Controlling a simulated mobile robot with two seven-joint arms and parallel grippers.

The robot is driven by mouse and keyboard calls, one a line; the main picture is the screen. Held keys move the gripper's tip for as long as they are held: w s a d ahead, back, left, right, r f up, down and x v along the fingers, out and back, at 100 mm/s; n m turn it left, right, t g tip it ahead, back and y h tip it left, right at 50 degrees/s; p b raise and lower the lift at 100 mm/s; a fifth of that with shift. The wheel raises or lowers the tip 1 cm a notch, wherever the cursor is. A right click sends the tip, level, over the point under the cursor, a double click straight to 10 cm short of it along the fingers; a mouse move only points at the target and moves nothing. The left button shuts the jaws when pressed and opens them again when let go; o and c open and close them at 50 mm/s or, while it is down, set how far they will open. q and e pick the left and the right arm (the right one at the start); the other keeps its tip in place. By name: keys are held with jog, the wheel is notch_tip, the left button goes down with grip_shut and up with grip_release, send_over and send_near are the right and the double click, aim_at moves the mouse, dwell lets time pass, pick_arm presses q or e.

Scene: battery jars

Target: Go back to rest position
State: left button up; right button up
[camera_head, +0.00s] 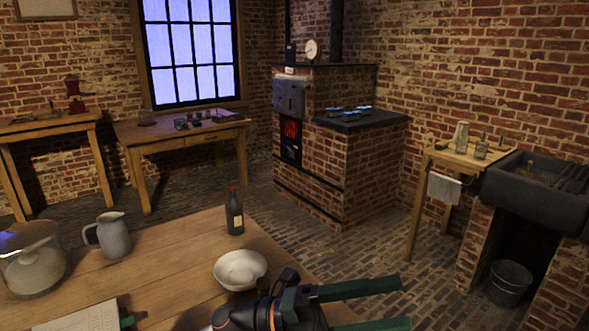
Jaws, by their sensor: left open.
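My left gripper (388,304) shows at the bottom centre, just right of the near wooden table's edge. Its two green fingers point to the right and are spread apart, with nothing between them. Part of its dark wrist covers the table's right edge, close to the white bowl (240,268). My right gripper is not in view.
A brick stove (330,160), side table (465,155), sink (530,190) and bucket (509,283) stand beyond. The brick floor between is clear.

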pick_arm(q)
jog(key=w+a+f+n+t+p, duration=0.15)
jog(key=w+a+n+t, duration=0.35)
jog(key=n+t, duration=0.6)
jog(key=w+a+f+n+t+y+p, duration=0.1)
jog(key=a+f+n+t+y, duration=0.5)
jog(key=f+n, duration=0.3)
jog(key=w+a+f+n+t+y+p, duration=0.1)
jog(key=w+a+f+n+t+y, duration=0.15)
jog(key=a+f+n+y, duration=0.45)
jog(key=s+a+f+n+g+y, duration=0.3)
jog(key=s+a+f+n, duration=0.1)
jog(key=s+f, duration=0.5)
jog(key=s+a+f+n+g+y+p, duration=0.1)
jog(key=s+a+f+n+g+y, duration=0.2)
jog(key=s+f, duration=0.6)
notch_tip(320, 180, down, 3)
jog(key=a+g, duration=0.1)
jog(key=a, duration=0.1)
jog(key=shift+s+a+n+y, duration=0.15)
jog(key=shift+a+n+y, duration=0.15)
jog(key=shift+a+n, duration=0.1)
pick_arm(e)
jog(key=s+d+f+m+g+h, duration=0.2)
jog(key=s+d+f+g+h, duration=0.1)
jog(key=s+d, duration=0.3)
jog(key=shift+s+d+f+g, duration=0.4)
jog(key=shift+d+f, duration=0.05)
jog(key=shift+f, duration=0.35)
